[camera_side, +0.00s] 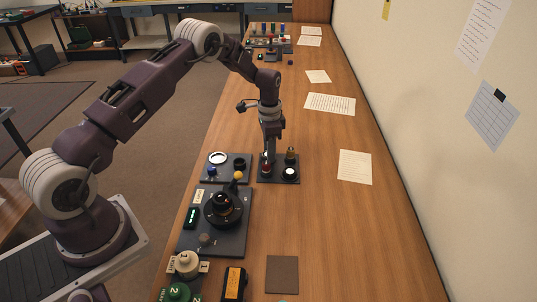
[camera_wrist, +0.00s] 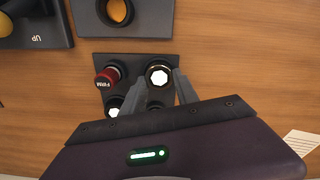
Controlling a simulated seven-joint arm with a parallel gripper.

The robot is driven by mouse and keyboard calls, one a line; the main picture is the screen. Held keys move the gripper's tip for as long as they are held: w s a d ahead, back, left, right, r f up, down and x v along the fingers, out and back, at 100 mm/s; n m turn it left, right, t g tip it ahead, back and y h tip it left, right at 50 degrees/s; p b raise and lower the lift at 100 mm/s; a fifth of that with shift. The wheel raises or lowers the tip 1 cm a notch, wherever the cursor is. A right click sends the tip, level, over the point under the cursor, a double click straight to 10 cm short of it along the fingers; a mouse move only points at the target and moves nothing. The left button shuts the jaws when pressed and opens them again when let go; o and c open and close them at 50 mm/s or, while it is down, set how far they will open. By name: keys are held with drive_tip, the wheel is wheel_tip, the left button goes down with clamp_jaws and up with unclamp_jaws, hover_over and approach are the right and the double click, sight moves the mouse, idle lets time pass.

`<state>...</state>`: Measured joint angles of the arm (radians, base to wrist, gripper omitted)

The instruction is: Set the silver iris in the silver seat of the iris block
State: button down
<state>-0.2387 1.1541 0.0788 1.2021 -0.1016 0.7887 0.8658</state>
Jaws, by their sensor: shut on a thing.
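My gripper (camera_wrist: 160,82) is shut on a round dark-rimmed piece with a pale octagonal middle, apparently the silver iris (camera_wrist: 158,73). It is over the far left corner of a dark square block, apparently the iris block (camera_side: 278,179), which also shows in the wrist view (camera_wrist: 138,61). I cannot tell whether the piece touches its seat. On the block are a red cap marked FIRM (camera_wrist: 107,76), a white-topped round part (camera_side: 290,172) and a brown post (camera_side: 291,154).
Left of the block is a dark tray (camera_side: 210,178) with a white ring, a blue part and a dark cup. Nearer is a board (camera_side: 236,240) with a black lens and green display. A yellow ball (camera_side: 238,175) stands close by. The table right of the block is mostly clear.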

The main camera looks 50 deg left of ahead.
wheel_tip(320, 180, up, 10)
drive_tip(key=f, duration=0.1)
hover_over(220, 159)
wheel_tip(220, 159, down, 3)
drive_tip(key=shift+a+r, duration=0.1)
drive_tip(key=shift+r, duration=0.05)
wheel_tip(220, 159, down, 3)
drive_tip(key=shift+r, duration=0.1)
drive_tip(key=shift+f, duration=0.8)
drive_tip(key=shift+f, duration=0.55)
drive_tip(key=c, duration=0.9)
unclamp_jaws()
drive_tip(key=shift+o, duration=0.7)
